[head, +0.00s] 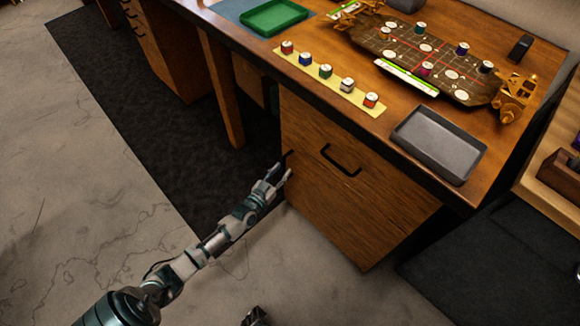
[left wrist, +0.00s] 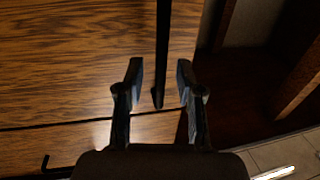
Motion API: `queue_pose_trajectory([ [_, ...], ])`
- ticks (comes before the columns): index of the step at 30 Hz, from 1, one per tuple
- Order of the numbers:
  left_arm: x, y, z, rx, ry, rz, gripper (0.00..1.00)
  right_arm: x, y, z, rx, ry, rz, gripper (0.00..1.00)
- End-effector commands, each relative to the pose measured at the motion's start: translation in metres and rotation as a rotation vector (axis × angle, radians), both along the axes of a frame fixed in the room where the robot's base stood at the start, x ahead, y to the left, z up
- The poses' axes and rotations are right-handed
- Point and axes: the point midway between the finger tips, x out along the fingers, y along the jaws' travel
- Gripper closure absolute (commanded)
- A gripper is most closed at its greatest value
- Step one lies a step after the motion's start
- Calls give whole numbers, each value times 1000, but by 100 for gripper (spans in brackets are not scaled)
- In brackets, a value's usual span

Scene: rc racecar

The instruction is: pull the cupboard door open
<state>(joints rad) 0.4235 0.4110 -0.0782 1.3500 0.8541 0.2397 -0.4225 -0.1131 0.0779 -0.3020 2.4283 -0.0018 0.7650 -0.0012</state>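The wooden cupboard door (head: 352,218) is on the front of the desk's cabinet in the head view and looks shut. Its black bar handle (head: 289,156) is at the door's left edge, partly hidden by my left gripper (head: 280,172). In the left wrist view, my left gripper (left wrist: 160,82) is open, with one finger on each side of the handle (left wrist: 162,45). Gaps show between the handle and both fingers. A dark piece at the bottom edge of the head view may be my right gripper (head: 255,316); its fingers cannot be made out.
Another black handle (head: 341,160) is on the cabinet front, right of the gripper. The desktop holds a grey tray (head: 440,142), a green tray (head: 273,17) and a game board (head: 430,58). Dark open leg space is left of the cabinet. The floor in front is clear.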

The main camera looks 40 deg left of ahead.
Motion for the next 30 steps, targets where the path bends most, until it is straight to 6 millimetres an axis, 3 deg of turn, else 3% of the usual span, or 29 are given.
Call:
queue_pose_trajectory([
  [6,22,3,-2,0,2,0,63,8,1,-6,-2,-1,0,60],
  [15,25,2,2,1,-2,0,63,12,1,-6,-3,-1,0,60],
  [16,25,2,2,1,-2,0,66,12,1,-6,-3,-1,0,60],
  [20,25,3,1,-1,-1,0,98,12,1,-6,-3,-2,-1,60],
  [30,23,3,1,-2,0,3,100,11,1,-3,-3,-5,1,60],
])
